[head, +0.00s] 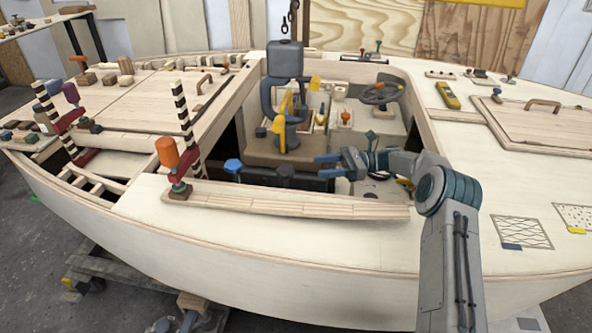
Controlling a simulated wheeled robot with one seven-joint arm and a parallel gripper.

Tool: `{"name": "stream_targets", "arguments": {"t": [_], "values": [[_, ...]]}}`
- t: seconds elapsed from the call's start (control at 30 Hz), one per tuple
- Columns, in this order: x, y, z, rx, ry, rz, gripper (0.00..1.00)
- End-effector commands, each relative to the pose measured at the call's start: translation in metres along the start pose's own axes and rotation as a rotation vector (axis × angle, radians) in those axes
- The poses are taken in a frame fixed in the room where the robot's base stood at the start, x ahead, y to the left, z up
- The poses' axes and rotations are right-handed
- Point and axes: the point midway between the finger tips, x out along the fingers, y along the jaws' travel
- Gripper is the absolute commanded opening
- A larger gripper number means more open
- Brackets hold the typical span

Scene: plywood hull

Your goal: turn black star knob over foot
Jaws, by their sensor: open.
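A dark, blue-black knob (284,171) stands at the front edge of the open cockpit; it is too small to tell whether it is the black star knob. A brighter blue knob (233,166) stands just left of it. No foot under either knob can be made out. My gripper (322,166) is open and empty, its blue fingers pointing left, a short gap to the right of the dark knob.
A long wooden strip (290,204) lies on the near deck in front of the knobs. A clamp with an orange handle (167,154) and a striped bar stands at its left end. A grey machine (285,90) rises behind.

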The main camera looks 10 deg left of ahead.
Motion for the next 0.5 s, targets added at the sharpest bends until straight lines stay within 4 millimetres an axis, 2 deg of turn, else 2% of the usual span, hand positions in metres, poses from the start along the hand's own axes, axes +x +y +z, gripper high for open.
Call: {"name": "stream_targets", "arguments": {"t": [0.03,0.2,0.3,0.5], "values": [[0.013,0.001,0.000,0.001,0.001,0.003,0.50],[0.048,0.000,0.000,0.000,0.001,0.002,0.50],[0.065,0.001,0.000,0.000,0.001,0.002,0.50],[0.084,0.000,-0.001,-0.001,0.001,0.000,0.50]]}}
